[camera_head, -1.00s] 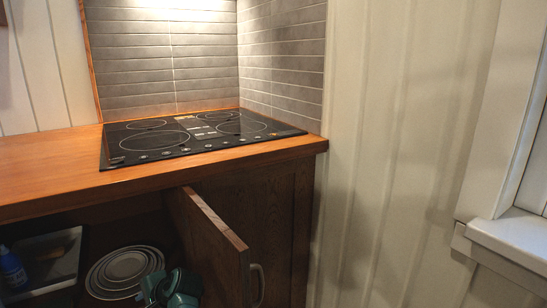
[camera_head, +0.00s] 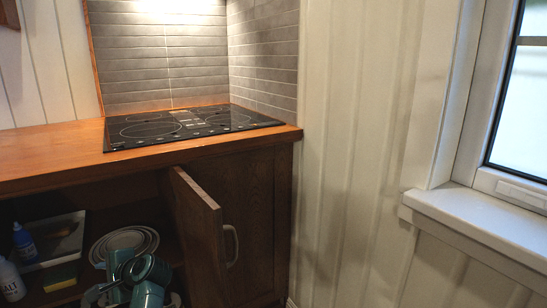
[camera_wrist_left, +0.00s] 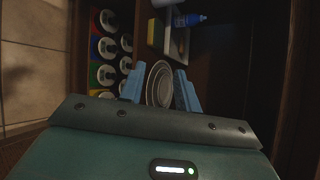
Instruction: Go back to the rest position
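My left gripper (camera_head: 128,268) shows as teal parts at the bottom of the head view, in front of the open lower cabinet and a stack of pale round dishes (camera_head: 128,239). In the left wrist view the two blue fingers of this gripper (camera_wrist_left: 159,75) stand wide apart with nothing held between them. The same dishes (camera_wrist_left: 158,84) lie beyond and between the fingers. Whether the fingers are inside the cabinet is hard to tell. My right gripper is in neither view.
An open cabinet door (camera_head: 203,235) stands right of my left gripper. A pale tray (camera_head: 70,224), a blue bottle (camera_head: 24,241), a white bottle (camera_head: 10,281) and a yellow sponge (camera_head: 61,277) are inside. Above is a wooden counter (camera_head: 45,153) with a black cooktop (camera_head: 180,127).

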